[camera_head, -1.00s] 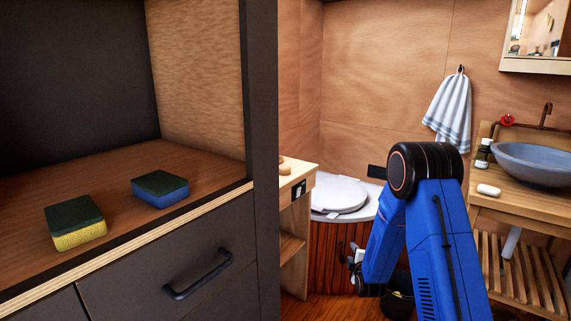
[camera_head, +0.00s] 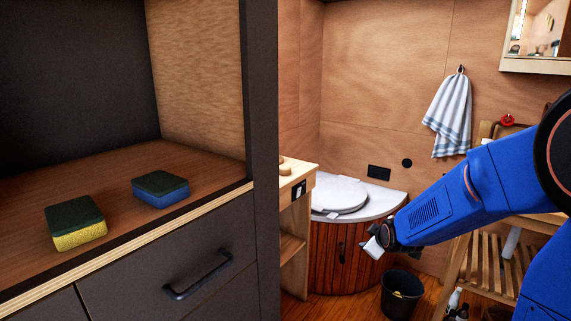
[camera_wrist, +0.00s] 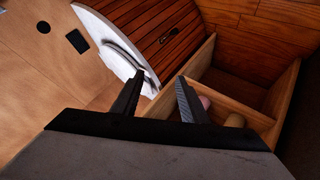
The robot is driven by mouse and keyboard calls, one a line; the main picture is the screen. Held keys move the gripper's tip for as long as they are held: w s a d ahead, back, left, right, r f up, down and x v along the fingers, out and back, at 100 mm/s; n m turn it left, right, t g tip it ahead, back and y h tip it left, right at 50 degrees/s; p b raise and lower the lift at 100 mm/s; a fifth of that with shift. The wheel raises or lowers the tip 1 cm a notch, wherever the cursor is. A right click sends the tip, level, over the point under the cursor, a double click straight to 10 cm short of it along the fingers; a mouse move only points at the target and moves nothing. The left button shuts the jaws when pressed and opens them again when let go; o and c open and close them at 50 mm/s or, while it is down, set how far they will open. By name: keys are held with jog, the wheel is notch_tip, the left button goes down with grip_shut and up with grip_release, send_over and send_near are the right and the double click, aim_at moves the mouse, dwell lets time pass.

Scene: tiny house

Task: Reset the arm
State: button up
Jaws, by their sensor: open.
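My blue arm (camera_head: 470,195) reaches in from the right edge in the head view, with its end pointing left and slightly down. My gripper (camera_head: 375,246) is in front of the curved wooden toilet cabinet. In the wrist view my gripper (camera_wrist: 158,95) has its two dark fingers apart, with nothing between them. The view there is tilted, and the fingers point toward the slatted cabinet and an open wooden shelf unit (camera_wrist: 205,60).
A yellow-green sponge (camera_head: 76,222) and a blue-green sponge (camera_head: 160,189) lie on the left counter (camera_head: 115,165), above a drawer handle (camera_head: 197,275). The toilet cabinet (camera_head: 335,250) stands behind my gripper. A black bucket (camera_head: 400,296) is on the floor below. A striped towel (camera_head: 449,112) hangs on the wall.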

jog(key=s+r+m+g, duration=0.1)
jog(key=s+r+m, duration=0.1)
jog(key=s, duration=1.1)
jog(key=s+r+m+g, duration=0.2)
jog(key=s+r+m, duration=0.1)
jog(key=s, duration=1)
jog(key=s+r+m+g, duration=0.2)
jog(key=s+r+m, duration=0.1)
jog(key=s, duration=1.1)
jog(key=shift+d+m, duration=0.35)
jog(key=shift+m, duration=0.25)
jog(key=shift+w, duration=0.1)
